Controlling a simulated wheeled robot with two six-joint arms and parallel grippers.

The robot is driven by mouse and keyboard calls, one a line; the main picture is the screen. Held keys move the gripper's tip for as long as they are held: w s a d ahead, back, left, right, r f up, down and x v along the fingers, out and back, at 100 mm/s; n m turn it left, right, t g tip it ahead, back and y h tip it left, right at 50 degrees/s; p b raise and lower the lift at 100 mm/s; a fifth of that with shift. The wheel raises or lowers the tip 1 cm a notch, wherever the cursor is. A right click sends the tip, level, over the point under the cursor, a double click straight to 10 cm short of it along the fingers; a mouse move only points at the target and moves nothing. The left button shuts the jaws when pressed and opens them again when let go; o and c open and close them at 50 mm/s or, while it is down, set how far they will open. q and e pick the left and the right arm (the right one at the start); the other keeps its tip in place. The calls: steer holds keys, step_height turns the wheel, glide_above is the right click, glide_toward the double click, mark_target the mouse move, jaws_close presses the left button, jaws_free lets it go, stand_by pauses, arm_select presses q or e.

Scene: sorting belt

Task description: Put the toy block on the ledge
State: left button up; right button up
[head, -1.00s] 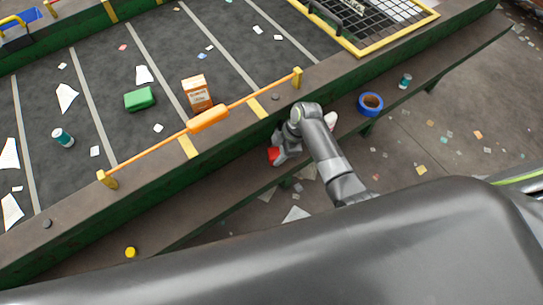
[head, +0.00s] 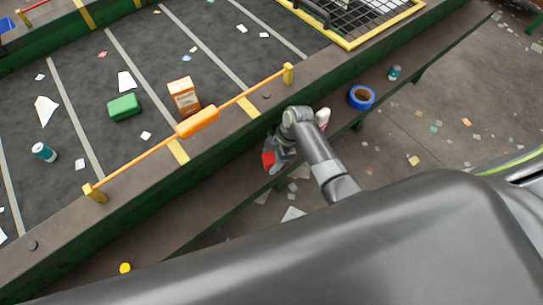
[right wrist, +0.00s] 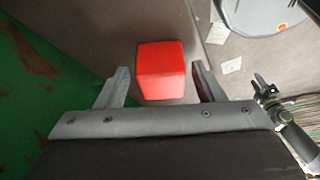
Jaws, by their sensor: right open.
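A red toy block (head: 268,160) shows partly behind my right gripper (head: 275,152) in the head view. It appears to rest on the brown ledge (head: 215,205) along the green belt wall. In the right wrist view the whole red block (right wrist: 162,72) is seen from above on a grey-brown surface. My right gripper (right wrist: 162,72) is open, with a finger on each side of the block and a visible gap at the right finger. Contact at the left finger is hard to tell. My left gripper is not in view.
A blue tape roll (head: 361,97), a teal can (head: 394,72) and a yellow cap (head: 125,268) sit on the ledge. An orange barrier (head: 197,122) stands on the belt's edge.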

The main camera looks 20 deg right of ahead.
mark_target(272, 157)
steer(key=shift+r, duration=0.2)
steer(key=shift+d+r, duration=0.15)
steer(key=shift+r, duration=0.1)
steer(key=v, duration=0.4)
steer(key=d+b, duration=0.3)
steer(key=d, duration=0.9)
steer(key=shift+s, duration=0.25)
steer(key=shift+r, duration=0.15)
